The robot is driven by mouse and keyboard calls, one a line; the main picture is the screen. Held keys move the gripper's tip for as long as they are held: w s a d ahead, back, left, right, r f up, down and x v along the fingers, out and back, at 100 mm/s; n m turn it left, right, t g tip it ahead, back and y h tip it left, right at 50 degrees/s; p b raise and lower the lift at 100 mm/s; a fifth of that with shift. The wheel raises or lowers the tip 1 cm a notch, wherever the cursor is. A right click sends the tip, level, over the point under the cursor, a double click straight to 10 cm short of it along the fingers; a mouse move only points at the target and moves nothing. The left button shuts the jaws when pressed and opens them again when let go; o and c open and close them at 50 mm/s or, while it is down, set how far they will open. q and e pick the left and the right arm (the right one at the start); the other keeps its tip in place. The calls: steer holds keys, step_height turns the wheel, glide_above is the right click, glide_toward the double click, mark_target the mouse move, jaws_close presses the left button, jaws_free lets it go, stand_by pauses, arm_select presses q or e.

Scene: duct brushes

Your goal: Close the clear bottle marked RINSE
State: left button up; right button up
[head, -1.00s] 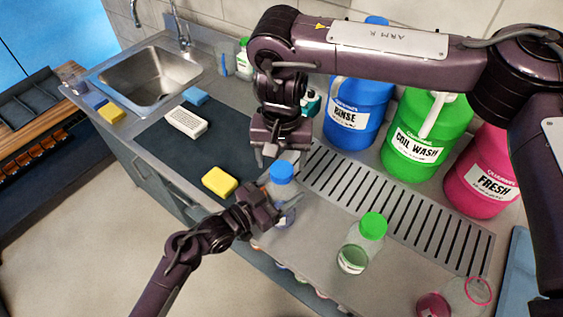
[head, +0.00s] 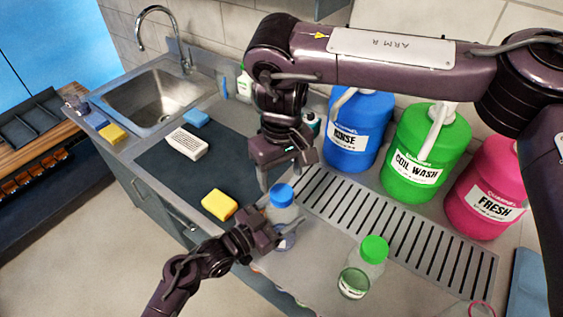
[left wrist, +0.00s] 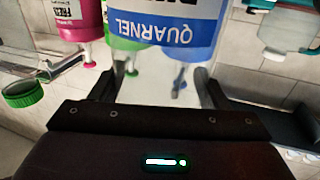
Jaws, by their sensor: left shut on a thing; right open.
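The clear bottle with a blue cap (head: 282,195) stands upright on the counter in the head view. I take it for the RINSE bottle, though its marking is not readable. The cap sits at its mouth; how tight it is I cannot tell. My left gripper (head: 268,233) is shut on the bottle's body, below the cap. My right gripper (head: 282,178) is open, pointing down just above and beside the cap, with no clear contact. In the left wrist view, my left fingers (left wrist: 160,95) frame the clear bottle, hard to see against the upside-down blue jug (left wrist: 190,30).
A clear bottle with a green cap (head: 374,250) stands to the right, in front of the slotted drain (head: 440,250). Blue (head: 352,160), green (head: 415,190) and pink (head: 475,222) jugs line the wall. A yellow sponge (head: 219,204) lies left on the dark mat (head: 165,160).

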steer(key=n, duration=0.7)
steer(key=shift+r, duration=0.25)
steer(key=n, duration=0.4)
steer(key=shift+r, duration=0.15)
steer(key=n, duration=0.4)
steer(key=shift+r+n, duration=0.15)
steer(key=shift+n, duration=0.15)
steer(key=n, duration=0.4)
steer(key=shift+r+n, duration=0.15)
steer(key=shift+n, duration=0.15)
steer(key=n, duration=0.6)
steer(key=shift+r+n, duration=0.25)
steer(key=shift+n, duration=0.05)
steer(key=n, duration=0.4)
steer(key=shift+r, duration=0.1)
steer(key=n, duration=0.4)
steer(key=shift+r, duration=0.15)
steer(key=n, duration=0.5)
steer(key=shift+r, duration=0.2)
